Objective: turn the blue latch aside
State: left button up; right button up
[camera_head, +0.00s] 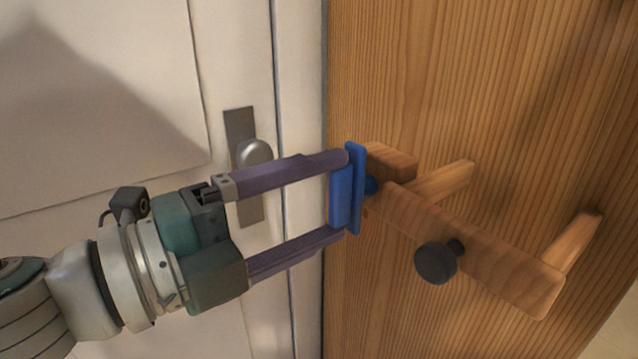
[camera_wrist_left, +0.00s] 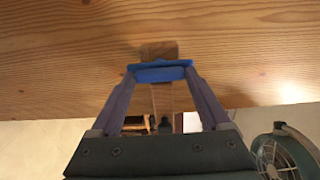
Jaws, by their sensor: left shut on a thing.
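The blue latch (camera_head: 356,190) is a flat blue piece standing roughly upright in the head view, at the left end of a wooden bar (camera_head: 480,250) on the wooden panel. My left gripper (camera_head: 338,197) comes in from the left. Its two purple fingers are shut on the latch, one near its top and one near its bottom. In the left wrist view the latch (camera_wrist_left: 160,73) spans between the fingertips, in front of the wood. The latch's pivot is mostly hidden behind it. My right gripper is not in view.
A dark round knob (camera_head: 437,262) sticks out of the bar, right of the latch. Wooden pegs (camera_head: 572,240) join the bar to the wooden panel (camera_head: 440,80). A white door (camera_head: 110,110) with a metal knob (camera_head: 254,153) stands behind my left gripper.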

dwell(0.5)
pick_arm(q)
jog(key=o, duration=1.2)
jog(key=b+v, duration=0.1)
jog(key=v, duration=0.9)
jog(key=shift+b, duration=0.4)
